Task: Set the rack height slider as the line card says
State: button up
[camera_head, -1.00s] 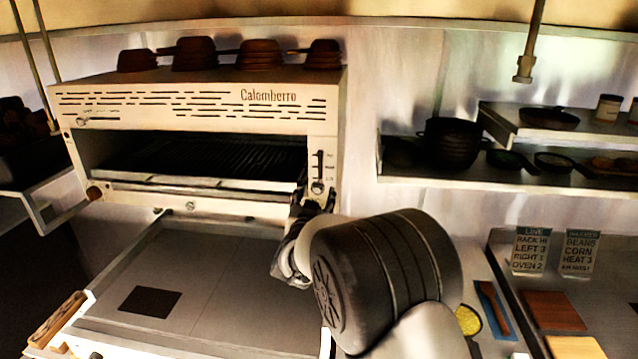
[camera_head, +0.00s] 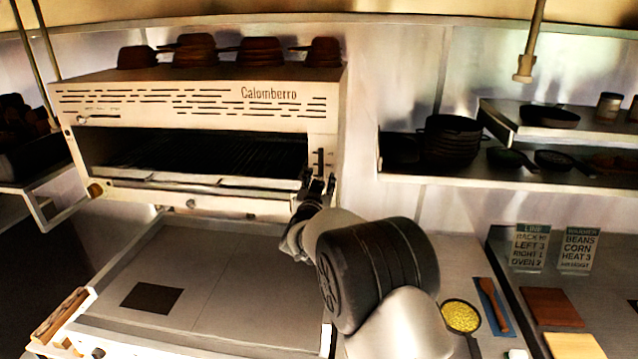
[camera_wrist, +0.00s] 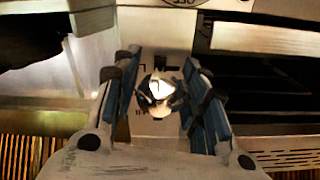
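The broiler (camera_head: 200,110) labelled "Calomberro" has a rack height slider slot (camera_head: 321,158) on the right of its front. My gripper (camera_head: 318,184) is at the slot's lower end and hides the slider knob in the head view. In the wrist view the shiny round knob (camera_wrist: 160,88) sits between the fingers of my gripper (camera_wrist: 160,85). The fingers stand apart, one on each side of it; small gaps seem to show, and contact is unclear. The line card (camera_head: 530,246) at the right reads "RACK HI, LEFT 3, RIGHT 1, OVEN 2".
A second card (camera_head: 578,248) stands beside the line card. A flat griddle (camera_head: 215,270) lies below the broiler. Shelves with dark pans (camera_head: 452,140) are at the right. Several brown pans (camera_head: 262,52) stand on the broiler. A yellow-filled pan (camera_head: 460,316) sits at lower right.

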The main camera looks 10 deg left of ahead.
grip_shut()
dwell(0.8)
